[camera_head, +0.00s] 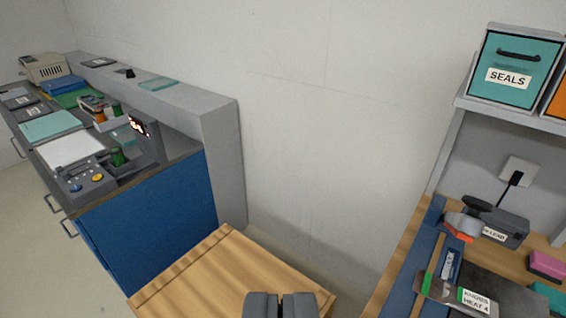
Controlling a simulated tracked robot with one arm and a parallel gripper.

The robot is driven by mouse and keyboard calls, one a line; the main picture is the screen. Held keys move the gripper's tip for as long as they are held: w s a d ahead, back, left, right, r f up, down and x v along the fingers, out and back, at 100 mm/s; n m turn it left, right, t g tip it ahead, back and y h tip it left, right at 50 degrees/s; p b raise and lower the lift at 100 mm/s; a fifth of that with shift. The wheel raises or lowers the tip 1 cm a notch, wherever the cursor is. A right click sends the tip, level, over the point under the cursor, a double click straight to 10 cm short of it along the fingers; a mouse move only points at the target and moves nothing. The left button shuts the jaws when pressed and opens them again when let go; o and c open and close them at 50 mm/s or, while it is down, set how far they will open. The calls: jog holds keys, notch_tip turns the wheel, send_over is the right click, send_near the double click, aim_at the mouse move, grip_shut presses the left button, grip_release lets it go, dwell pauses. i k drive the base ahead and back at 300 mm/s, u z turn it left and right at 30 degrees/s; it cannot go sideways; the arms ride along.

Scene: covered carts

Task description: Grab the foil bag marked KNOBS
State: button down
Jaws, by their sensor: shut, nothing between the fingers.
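A flat silvery foil bag (448,292) with a white label reading KNOBS and a second line like HEAT 4 lies at the lower right. A green patch shows at its left end. It rests over a blue strip and a dark plate on the wooden bench. My gripper (281,306) shows at the bottom centre edge, its two dark fingers together and empty. It is left of the bag in the picture and well apart from it. A wooden surface shows behind the fingers.
A wooden top (225,275) lies in the middle foreground. A blue cabinet (155,215) with devices and trays stands left. On the right bench are a grey device (507,225), an orange-and-grey tool (463,224) and a pink block (547,265). A teal SEALS bin (513,58) sits on a shelf above.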

aim_at(434, 288)
jog(key=u, duration=1.45)
jog(key=k, duration=0.95)
jog(key=z, duration=1.6)
jog(key=i, duration=0.95)
jog(key=z, duration=0.05)
